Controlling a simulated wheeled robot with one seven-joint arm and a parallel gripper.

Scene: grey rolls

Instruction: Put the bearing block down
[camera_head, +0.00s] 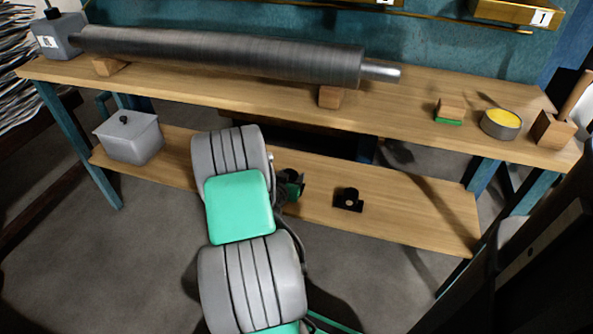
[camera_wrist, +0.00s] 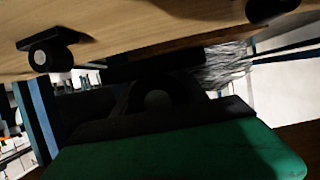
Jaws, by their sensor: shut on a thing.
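My gripper (camera_head: 290,186) is over the lower shelf, mostly hidden behind my grey and green arm in the head view. It is shut on a dark bearing block, which shows in the wrist view (camera_wrist: 157,101) as a black shape with a paler round centre. I cannot tell whether the held block touches the shelf. A second black bearing block (camera_head: 348,200) stands upright on the lower shelf, a little right of my gripper. It also shows at the upper left of the wrist view (camera_wrist: 48,50), where the picture is upside down.
The lower shelf (camera_head: 430,215) is bare to the right of the standing block. A grey lidded box (camera_head: 130,138) stands at its left end. Above, the bench top (camera_head: 410,105) carries a long grey roll (camera_head: 220,55) on wooden chocks and a yellow-filled tin (camera_head: 501,123).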

